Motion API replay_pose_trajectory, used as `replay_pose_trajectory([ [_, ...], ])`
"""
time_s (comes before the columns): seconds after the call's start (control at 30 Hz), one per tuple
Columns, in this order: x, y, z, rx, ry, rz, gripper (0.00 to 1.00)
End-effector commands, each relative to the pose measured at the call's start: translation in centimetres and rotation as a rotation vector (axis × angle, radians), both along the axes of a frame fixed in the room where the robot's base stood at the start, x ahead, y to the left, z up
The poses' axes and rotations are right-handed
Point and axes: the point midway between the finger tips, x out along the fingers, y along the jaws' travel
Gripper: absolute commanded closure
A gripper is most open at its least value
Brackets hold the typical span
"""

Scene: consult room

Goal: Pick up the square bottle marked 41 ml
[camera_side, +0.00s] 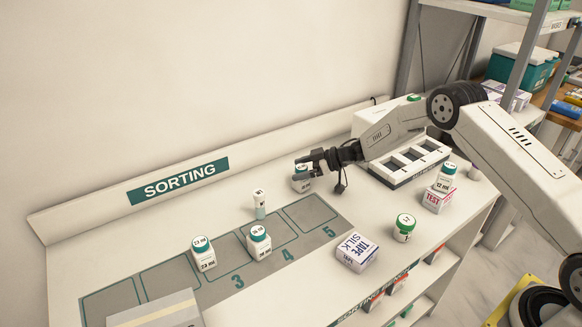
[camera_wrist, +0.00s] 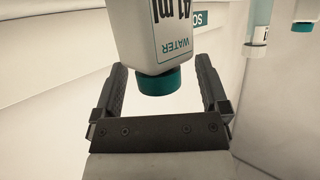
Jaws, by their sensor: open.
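The square bottle marked 41 ml (camera_wrist: 163,32) is white with a teal cap and the word WATER, and appears upside down in the wrist view. Its cap lies between the two fingers of my gripper (camera_wrist: 162,66) in that picture, with a gap on each side. The fingers are open and hold nothing. In the side view, my gripper (camera_side: 305,166) is over a white bottle (camera_side: 302,186) at the back of the counter and hides much of it. Whether the fingers are level with the bottle or still apart from it in depth, I cannot tell.
White bottles marked 23 ml (camera_side: 204,258) and 36 ml (camera_side: 259,248), plus a slim vial (camera_side: 260,207), stand around the numbered grey mat (camera_side: 312,212). A silk tape box (camera_side: 357,251), a green-capped bottle (camera_side: 404,231) and a compartment tray (camera_side: 409,164) are to the right.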

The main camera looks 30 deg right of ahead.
Motion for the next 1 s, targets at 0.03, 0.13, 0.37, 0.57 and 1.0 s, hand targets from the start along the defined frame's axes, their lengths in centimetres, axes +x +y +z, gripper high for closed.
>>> replay_pose_trajectory([
  [0.03, 0.03, 0.02, 0.00, 0.000, 0.000, 0.000, 0.05],
  [0.13, 0.02, 0.00, 0.01, 0.000, 0.000, 0.000, 0.05],
  [0.37, 0.00, -0.02, 0.02, 0.000, 0.000, 0.000, 0.05],
  [0.57, 0.00, -0.03, 0.02, 0.000, 0.000, 0.000, 0.44],
  [1.0, 0.00, -0.03, 0.06, 0.000, -0.001, 0.000, 1.00],
])
